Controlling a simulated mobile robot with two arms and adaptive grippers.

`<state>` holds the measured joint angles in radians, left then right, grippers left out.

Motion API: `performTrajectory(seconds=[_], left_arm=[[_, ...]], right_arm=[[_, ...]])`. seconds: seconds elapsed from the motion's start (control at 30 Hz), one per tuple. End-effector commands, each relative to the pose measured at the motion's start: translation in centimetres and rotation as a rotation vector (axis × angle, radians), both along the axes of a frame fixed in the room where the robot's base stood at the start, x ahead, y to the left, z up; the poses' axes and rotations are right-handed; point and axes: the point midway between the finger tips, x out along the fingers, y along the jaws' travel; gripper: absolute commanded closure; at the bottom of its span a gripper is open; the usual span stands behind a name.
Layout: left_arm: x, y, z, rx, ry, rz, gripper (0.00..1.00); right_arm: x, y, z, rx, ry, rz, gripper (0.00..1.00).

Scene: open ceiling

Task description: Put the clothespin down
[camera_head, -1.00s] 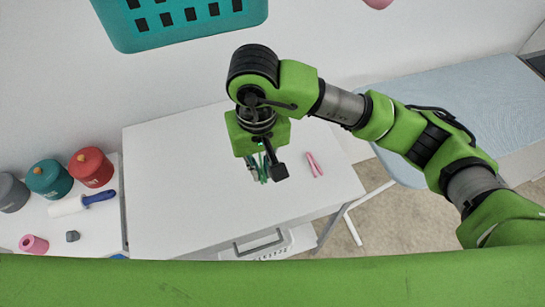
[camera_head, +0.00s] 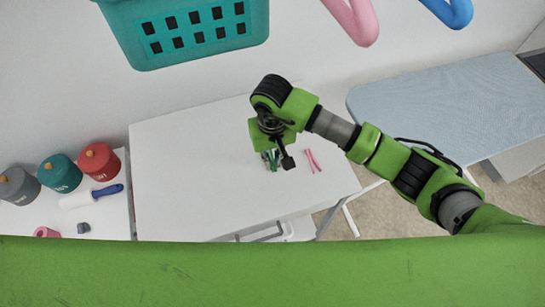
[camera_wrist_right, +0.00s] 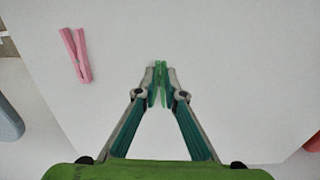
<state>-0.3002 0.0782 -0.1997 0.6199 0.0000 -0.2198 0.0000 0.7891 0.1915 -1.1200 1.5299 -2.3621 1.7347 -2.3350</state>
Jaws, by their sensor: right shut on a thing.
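A green clothespin (camera_wrist_right: 160,82) is between the fingertips of my right gripper (camera_wrist_right: 161,92), which is shut on it. In the head view my right gripper (camera_head: 272,160) is over the right part of the white table (camera_head: 190,180), and the clothespin is hard to make out there. Whether it touches the tabletop I cannot tell. A pink clothespin (camera_head: 312,161) lies on the table just right of the gripper; it also shows at the upper left of the right wrist view (camera_wrist_right: 76,54). My left gripper is not in view.
A lower white surface at left holds several spools (camera_head: 61,173), a lint roller (camera_head: 92,196) and small items. A teal basket (camera_head: 190,30) hangs above. An ironing board (camera_head: 450,110) stands at right. The table's left part is clear.

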Motion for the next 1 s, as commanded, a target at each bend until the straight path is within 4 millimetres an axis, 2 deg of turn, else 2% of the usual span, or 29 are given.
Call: performTrajectory(seconds=[0.23, 0.27, 0.3, 0.77, 0.87, 1.0], left_arm=[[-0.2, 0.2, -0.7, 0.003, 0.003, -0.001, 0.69], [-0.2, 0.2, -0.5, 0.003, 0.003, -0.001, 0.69], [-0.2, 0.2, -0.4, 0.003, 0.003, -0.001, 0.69], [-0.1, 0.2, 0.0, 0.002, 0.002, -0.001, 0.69], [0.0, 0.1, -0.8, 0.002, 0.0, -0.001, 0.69], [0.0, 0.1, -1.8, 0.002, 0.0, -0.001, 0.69]], right_arm=[[0.0, 0.0, -0.5, 0.0, 0.0, -0.001, 1.0], [0.0, 0.0, -0.3, 0.0, 0.0, -0.001, 0.82], [0.0, 0.0, -0.3, 0.0, 0.0, -0.001, 0.73], [0.0, 0.0, 0.4, 0.0, -0.001, 0.0, 0.73], [0.2, 0.1, 1.8, 0.002, -0.007, 0.001, 0.73], [0.2, 0.0, 4.8, 0.001, -0.008, 0.001, 0.73]])
